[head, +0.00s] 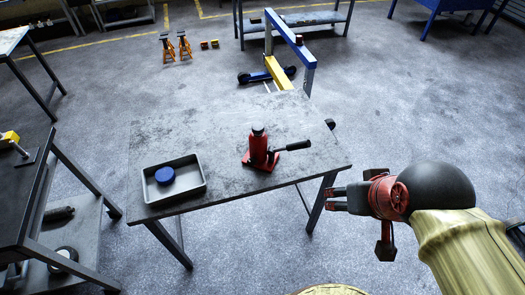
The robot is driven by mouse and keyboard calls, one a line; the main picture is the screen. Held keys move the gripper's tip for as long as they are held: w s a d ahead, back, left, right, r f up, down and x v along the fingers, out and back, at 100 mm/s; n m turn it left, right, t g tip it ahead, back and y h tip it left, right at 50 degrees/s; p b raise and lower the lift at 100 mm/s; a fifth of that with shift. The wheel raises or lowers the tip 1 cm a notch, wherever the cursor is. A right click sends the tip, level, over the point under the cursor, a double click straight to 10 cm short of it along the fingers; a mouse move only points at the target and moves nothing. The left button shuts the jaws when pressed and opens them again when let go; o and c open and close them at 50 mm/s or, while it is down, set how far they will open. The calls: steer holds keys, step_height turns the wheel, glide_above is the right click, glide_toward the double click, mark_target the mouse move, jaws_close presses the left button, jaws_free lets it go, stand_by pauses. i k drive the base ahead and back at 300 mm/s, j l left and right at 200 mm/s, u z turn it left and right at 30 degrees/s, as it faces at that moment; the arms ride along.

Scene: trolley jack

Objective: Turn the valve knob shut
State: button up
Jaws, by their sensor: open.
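A red bottle jack (258,148) with a dark top stands upright on the grey worktable (200,130). A dark-gripped lever (297,146) sticks out from it to the right. The valve knob is too small to make out clearly at the jack's base. My gripper (332,199) is at the right, beyond the table's right front edge, pointing left. It is open and empty, apart from the jack.
A grey tray (203,178) holding a blue round object (165,176) sits at the table's left front. A dark bench (30,190) stands at the left. A yellow and blue frame (279,72) stands behind the table. The tabletop between tray and jack is clear.

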mark_target(252, 162)
steer(key=i+j+u, duration=0.15)
steer(key=u, duration=0.2)
steer(key=i+u, duration=0.15)
steer(key=u, duration=0.2)
steer(key=i+j+u, duration=0.1)
steer(key=u, duration=0.25)
